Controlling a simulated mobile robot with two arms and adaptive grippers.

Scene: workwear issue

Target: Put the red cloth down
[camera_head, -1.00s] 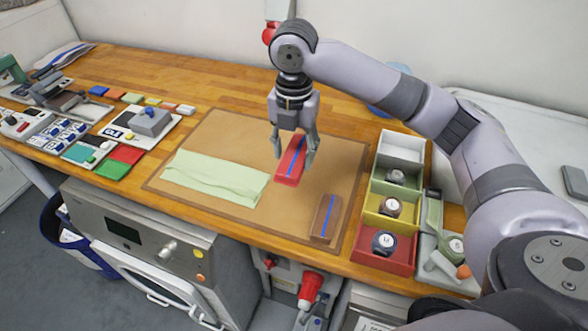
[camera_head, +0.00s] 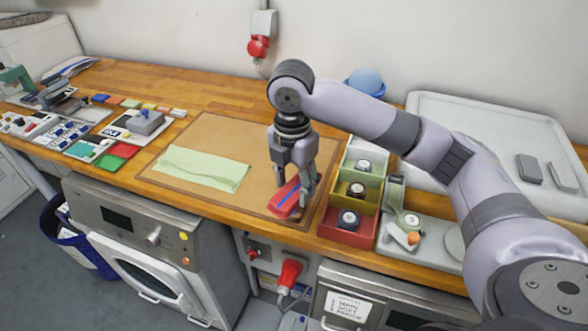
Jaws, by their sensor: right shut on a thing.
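The red cloth (camera_head: 283,204) is a narrow folded piece with a blue stripe. My right gripper (camera_head: 293,192) is shut on it, at the right front part of the brown mat (camera_head: 238,141). The cloth hangs tilted in the jaws. A small dark part of the brown striped piece (camera_head: 297,213) shows just below it; most of that piece is hidden. I cannot tell whether the two touch. A pale green cloth (camera_head: 200,168) lies flat on the left part of the mat. My left gripper is not in view.
Colour swatches (camera_head: 122,151) and small devices fill the left of the wooden bench (camera_head: 215,82). The mat's middle is clear.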

